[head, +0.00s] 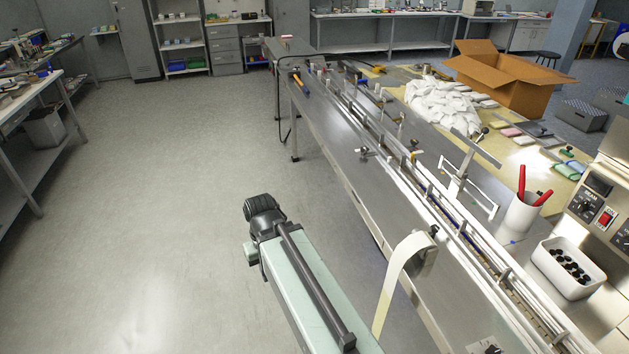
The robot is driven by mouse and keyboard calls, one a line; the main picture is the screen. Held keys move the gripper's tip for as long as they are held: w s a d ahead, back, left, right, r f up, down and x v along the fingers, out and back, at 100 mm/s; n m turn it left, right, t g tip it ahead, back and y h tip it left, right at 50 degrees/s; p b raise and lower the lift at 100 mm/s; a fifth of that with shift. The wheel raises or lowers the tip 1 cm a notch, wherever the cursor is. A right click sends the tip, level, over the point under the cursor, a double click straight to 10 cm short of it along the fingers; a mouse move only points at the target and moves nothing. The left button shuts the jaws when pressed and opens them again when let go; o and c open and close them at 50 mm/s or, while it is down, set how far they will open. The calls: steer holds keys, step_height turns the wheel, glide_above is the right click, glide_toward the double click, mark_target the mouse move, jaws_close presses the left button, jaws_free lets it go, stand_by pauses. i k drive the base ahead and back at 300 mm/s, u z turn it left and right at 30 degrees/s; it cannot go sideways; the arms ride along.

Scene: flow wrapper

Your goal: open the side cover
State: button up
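The flow wrapper's long metal bed (375,205) runs from the far left of the head view to the near right. Its infeed channel with rails (440,198) lies along the bed. A control panel (601,208) with dark knobs and a red switch stands at the right edge. A cream strip (393,276) curves down over the bed's near side. I cannot make out a side cover that I can name with certainty; the near end of the machine is cut off by the frame. My gripper is not visible.
A white cup (521,218) with red-handled tools and a white bin (568,268) of dark parts stand right of the channel. An open cardboard box (509,80) and white cloth (440,105) lie farther back. The floor (170,200) on the left is clear.

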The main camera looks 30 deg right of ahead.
mark_target(375, 231)
steer(key=u, duration=0.45)
steer(key=i, duration=1.05)
steer(key=u, duration=0.15)
steer(key=k, duration=0.6)
steer(key=u, duration=0.2)
steer(key=i, duration=0.6)
steer(key=z, duration=0.05)
